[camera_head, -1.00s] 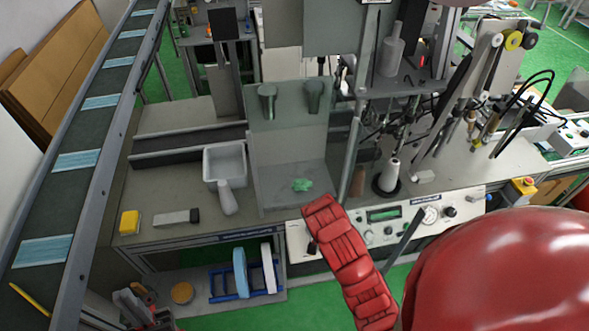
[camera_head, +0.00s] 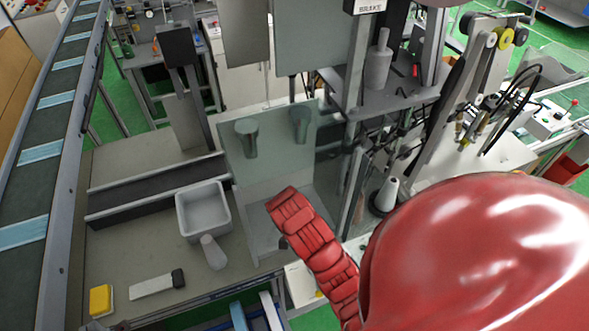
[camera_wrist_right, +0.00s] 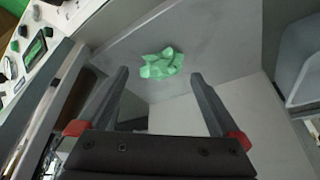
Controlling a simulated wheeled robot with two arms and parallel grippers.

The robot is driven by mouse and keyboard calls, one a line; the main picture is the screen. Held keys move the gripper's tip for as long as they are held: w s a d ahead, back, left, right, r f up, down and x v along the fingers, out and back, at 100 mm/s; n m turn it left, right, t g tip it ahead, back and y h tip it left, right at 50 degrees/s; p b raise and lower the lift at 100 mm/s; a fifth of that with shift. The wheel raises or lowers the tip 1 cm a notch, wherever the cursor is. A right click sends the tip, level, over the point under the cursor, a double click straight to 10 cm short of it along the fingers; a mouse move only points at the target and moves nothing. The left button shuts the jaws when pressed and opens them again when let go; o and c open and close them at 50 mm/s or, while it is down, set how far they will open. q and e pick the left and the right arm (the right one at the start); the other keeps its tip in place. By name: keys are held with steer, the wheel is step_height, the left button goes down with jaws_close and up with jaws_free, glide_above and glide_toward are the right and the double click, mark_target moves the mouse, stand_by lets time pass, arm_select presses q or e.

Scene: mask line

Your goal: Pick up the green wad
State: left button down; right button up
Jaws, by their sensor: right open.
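The green wad (camera_wrist_right: 162,64) is a small crumpled light-green piece lying on a grey plate (camera_wrist_right: 215,40) in the right wrist view. My right gripper (camera_wrist_right: 159,76) is open, with its two dark fingers apart and nothing between them. The wad shows just beyond the fingertips, roughly centred between them; I cannot tell the exact gap. In the head view my red right arm covers the wad and the gripper. My left gripper is not in view.
Clear guard panels (camera_head: 270,150) stand around the plate. A white scoop-like bin (camera_head: 203,210), a yellow block (camera_head: 101,300) and a grey bar with a dark end (camera_head: 157,285) are on the bench to the left. A conveyor (camera_head: 40,150) runs along the far left.

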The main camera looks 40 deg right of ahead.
steer(key=b+x, duration=0.3)
steer(key=x, duration=0.1)
steer(key=shift+w+a, duration=0.1)
steer(key=shift+a, duration=0.1)
steer(key=shift+w+d+p, duration=0.1)
steer(key=shift+p, duration=0.85)
steer(key=shift+d+f, duration=0.2)
steer(key=shift+f, duration=0.3)
steer(key=shift+w, duration=0.1)
steer(key=c, duration=1.1)
